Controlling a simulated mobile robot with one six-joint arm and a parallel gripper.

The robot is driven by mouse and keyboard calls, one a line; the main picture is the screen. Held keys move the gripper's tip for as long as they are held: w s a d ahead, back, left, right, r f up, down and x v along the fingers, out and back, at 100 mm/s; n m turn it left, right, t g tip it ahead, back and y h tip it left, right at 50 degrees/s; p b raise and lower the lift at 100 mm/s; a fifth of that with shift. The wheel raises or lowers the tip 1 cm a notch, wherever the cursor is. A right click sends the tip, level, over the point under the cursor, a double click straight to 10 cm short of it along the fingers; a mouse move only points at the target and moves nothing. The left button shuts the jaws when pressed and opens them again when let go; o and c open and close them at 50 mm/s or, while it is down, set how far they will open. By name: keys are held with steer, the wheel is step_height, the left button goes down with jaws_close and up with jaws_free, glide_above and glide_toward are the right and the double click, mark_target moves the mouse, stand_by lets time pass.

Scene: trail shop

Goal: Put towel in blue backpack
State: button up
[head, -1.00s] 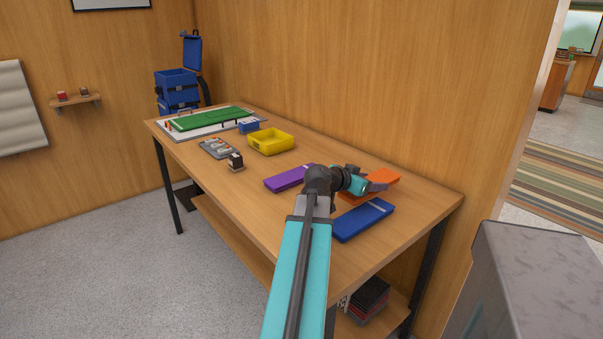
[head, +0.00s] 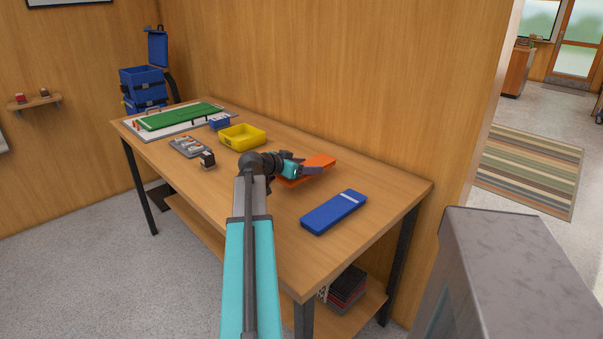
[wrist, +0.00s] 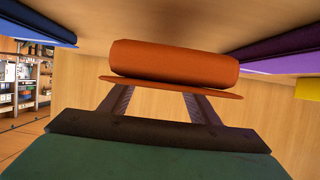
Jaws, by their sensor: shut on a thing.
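The orange towel (head: 322,161) is a folded, rounded bundle. My gripper (head: 312,169) is shut on it over the right part of the table. In the wrist view the orange towel (wrist: 175,62) lies across the ends of both fingers (wrist: 165,95). I cannot tell how high it is above the table. The blue backpack (head: 143,84) stands upright at the far left, beyond the table's far end, with its lid raised. Its inside is not visible from here.
A blue folded item (head: 333,212) lies at the table's right. A purple one (wrist: 275,50) shows in the wrist view; my arm hides it in the head view. A yellow bin (head: 242,137), grey tray (head: 187,147), dark small box (head: 207,159) and green board (head: 180,117) stand farther left.

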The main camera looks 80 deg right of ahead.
steer(key=shift+w+d+f, duration=0.1)
steer(key=shift+w+d, duration=0.15)
steer(key=shift+w, duration=0.4)
steer(key=shift+w+d+f, duration=0.1)
steer(key=shift+w+d, duration=0.15)
steer(key=shift+w, duration=0.35)
steer(key=shift+f+p, duration=0.3)
steer(key=shift+f, duration=1.4)
steer(key=shift+f, duration=0.15)
steer(key=o, duration=1.1)
